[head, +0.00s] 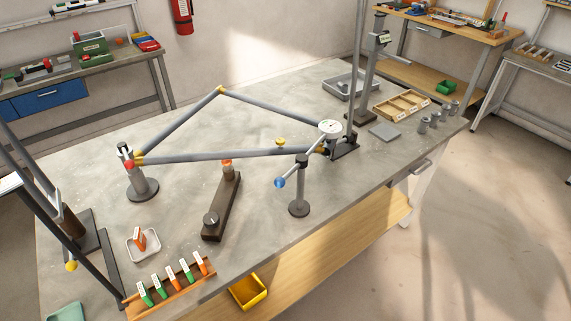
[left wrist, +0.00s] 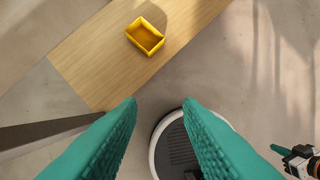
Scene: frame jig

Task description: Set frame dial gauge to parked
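The dial gauge (head: 330,127) has a round white face and sits near the frame's right end. A light swing arm runs from it to a short round-based post (head: 299,190), with a blue ball knob (head: 280,183) at the arm's other end. The grey tube frame (head: 200,157) is held between a left stand (head: 142,185) and a right clamp (head: 344,148). The gauge appears close to the tube end; contact cannot be told. My left gripper (left wrist: 160,103) is open and empty in the left wrist view, over the floor beside the bench. My right gripper (left wrist: 292,156) shows partly at the lower right.
A dark block (head: 222,208) with a knob lies before the frame. A rack of coloured tags (head: 172,285) and a small white tray (head: 143,252) stand front left. A yellow bin (head: 248,291) rests on the lower shelf. Wooden trays (head: 400,105) and metal cylinders stand back right.

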